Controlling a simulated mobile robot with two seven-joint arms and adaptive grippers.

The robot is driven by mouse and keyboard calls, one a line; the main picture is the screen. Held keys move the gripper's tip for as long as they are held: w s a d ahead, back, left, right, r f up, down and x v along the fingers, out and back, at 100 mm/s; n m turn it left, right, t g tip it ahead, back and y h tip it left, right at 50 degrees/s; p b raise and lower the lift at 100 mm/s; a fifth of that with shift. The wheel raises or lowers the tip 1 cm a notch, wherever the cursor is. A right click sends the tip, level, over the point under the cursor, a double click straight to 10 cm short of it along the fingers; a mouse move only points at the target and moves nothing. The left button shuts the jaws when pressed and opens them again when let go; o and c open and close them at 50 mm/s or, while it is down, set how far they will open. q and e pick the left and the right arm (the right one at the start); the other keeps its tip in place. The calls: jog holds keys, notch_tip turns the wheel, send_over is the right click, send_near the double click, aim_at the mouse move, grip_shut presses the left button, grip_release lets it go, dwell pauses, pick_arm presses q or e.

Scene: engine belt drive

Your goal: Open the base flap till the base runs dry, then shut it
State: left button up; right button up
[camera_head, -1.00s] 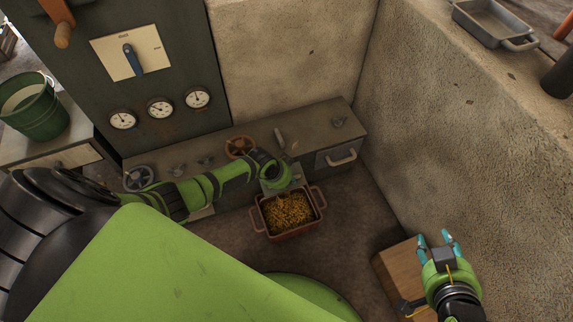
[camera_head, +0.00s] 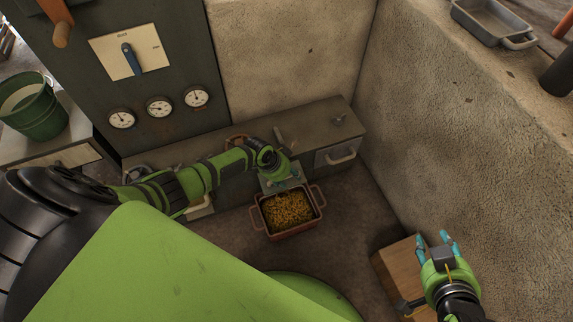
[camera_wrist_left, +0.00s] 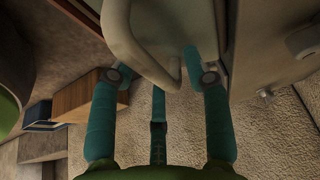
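The cabinet base (camera_head: 235,140) runs along the wall, and my left arm reaches across its front. My left gripper (camera_head: 282,176) is at a grey flap above the tray, partly hidden by my own wrist. In the left wrist view a pale bar handle (camera_wrist_left: 145,50) stands on a grey panel (camera_wrist_left: 207,25). My left gripper's fingers (camera_wrist_left: 155,95) are spread, one on each side of the handle; contact is unclear. A reddish two-handled tray (camera_head: 290,233) on the floor below holds golden loose material (camera_head: 287,209). My right gripper (camera_head: 436,238) is open and empty at the lower right.
A second front with a pale handle (camera_head: 342,159) is to the right on the base. A wooden block (camera_head: 397,262) lies near my right gripper. A rough wall (camera_head: 450,150) bounds the right side. A green bucket (camera_head: 35,110) stands at the left. Floor around the tray is clear.

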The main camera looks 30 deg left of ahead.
pick_arm(q)
jog(key=shift+s+f, duration=0.1)
jog(key=shift+s, duration=0.1)
jog(key=shift+s+a+r, duration=0.15)
jog(key=shift+r, duration=0.2)
jog(key=v, duration=1.1)
jog(key=shift+r, duration=0.15)
